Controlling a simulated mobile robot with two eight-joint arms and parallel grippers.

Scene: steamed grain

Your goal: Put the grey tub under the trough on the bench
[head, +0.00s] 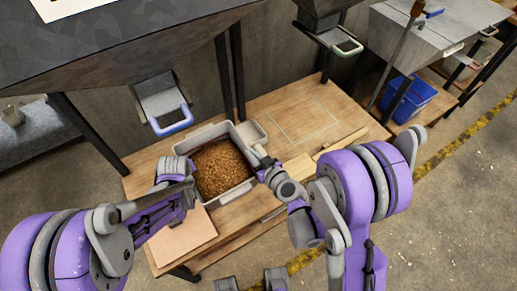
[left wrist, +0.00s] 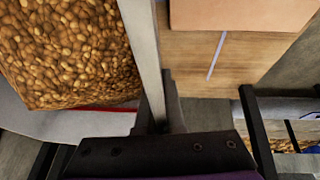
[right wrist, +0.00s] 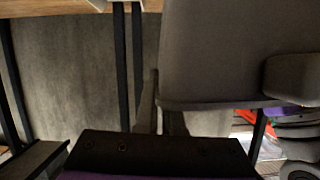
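The grey tub (head: 248,184) is full of brown grain (head: 221,168) and stands upright over the bench (head: 285,120), in front of the trough (head: 130,50) and its blue-handled chute (head: 165,105). I cannot tell whether its base touches the bench. My left gripper (head: 188,176) is at the tub's left wall. In the left wrist view the fingers (left wrist: 158,105) close on the tub's pale wall (left wrist: 143,45), grain on one side. My right gripper (head: 262,168) is at the tub's right wall; its fingers (right wrist: 160,110) appear closed at the tub's grey side (right wrist: 225,50).
A small pale tray (head: 252,132) lies by the tub's far right corner. An outlined rectangle (head: 303,118) marks clear bench on the right. A tan board (head: 182,238) lies at the front left. Dark trough legs (head: 230,75) stand behind. A blue crate (head: 408,98) is farther right.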

